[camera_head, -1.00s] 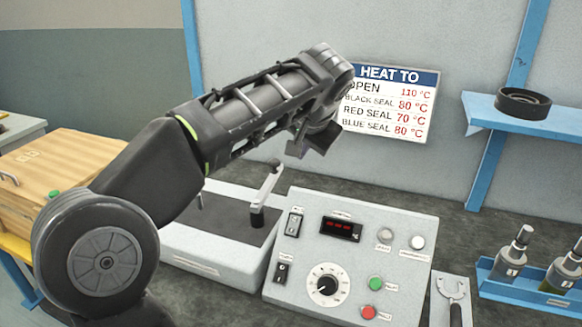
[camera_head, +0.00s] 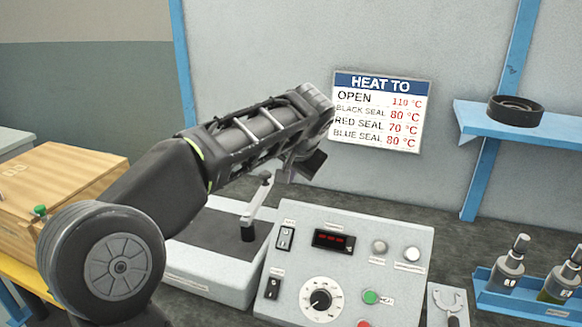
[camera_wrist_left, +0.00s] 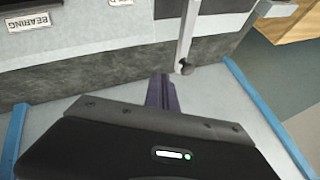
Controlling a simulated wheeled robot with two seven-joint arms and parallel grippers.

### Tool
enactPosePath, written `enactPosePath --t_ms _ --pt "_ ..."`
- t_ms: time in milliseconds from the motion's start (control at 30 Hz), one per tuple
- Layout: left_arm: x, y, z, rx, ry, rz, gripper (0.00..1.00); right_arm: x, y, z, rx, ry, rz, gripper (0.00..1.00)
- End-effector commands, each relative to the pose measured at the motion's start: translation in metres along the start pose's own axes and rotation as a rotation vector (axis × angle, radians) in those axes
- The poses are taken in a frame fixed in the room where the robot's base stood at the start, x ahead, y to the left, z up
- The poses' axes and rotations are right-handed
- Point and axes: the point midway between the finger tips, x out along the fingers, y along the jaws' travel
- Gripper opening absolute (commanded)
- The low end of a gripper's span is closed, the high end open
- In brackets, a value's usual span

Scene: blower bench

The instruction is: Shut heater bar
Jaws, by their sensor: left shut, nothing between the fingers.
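The heater bar (camera_head: 256,205) is a pale grey arm with a dark knob at its top end. It stands raised, leaning right, above the dark top of a light grey box (camera_head: 205,275). In the left wrist view the bar (camera_wrist_left: 187,30) ends in its dark knob, just right of my fingertips. My left gripper (camera_head: 306,166) is a little right of the bar's top end in the head view. In the left wrist view its purple-grey fingers (camera_wrist_left: 161,92) are together and empty, with a small visible gap to the knob. My right gripper is in neither view.
A control panel (camera_head: 345,250) with a dial and buttons stands right of the box. A wooden crate (camera_head: 60,180) is at the left. A blue shelf (camera_head: 480,118) holds a black ring, and a blue tray (camera_head: 525,300) holds bottles.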

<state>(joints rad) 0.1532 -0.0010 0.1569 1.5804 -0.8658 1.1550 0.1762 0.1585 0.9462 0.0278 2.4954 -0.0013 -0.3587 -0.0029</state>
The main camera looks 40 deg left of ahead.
Motion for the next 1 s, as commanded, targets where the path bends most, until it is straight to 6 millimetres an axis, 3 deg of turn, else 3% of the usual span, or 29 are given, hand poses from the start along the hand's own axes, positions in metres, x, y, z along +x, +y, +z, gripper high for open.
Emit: enactPosePath --t_ms 233,500,1000 --pt "0.05 -0.003 0.001 -0.001 -0.005 -0.001 0.0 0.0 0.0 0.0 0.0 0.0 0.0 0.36" --pt "0.063 -0.033 0.0 -0.002 -0.001 -0.001 0.0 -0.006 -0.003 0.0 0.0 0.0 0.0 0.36" --pt "0.065 -0.036 0.0 -0.002 -0.002 -0.001 0.0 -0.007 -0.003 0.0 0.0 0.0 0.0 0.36"
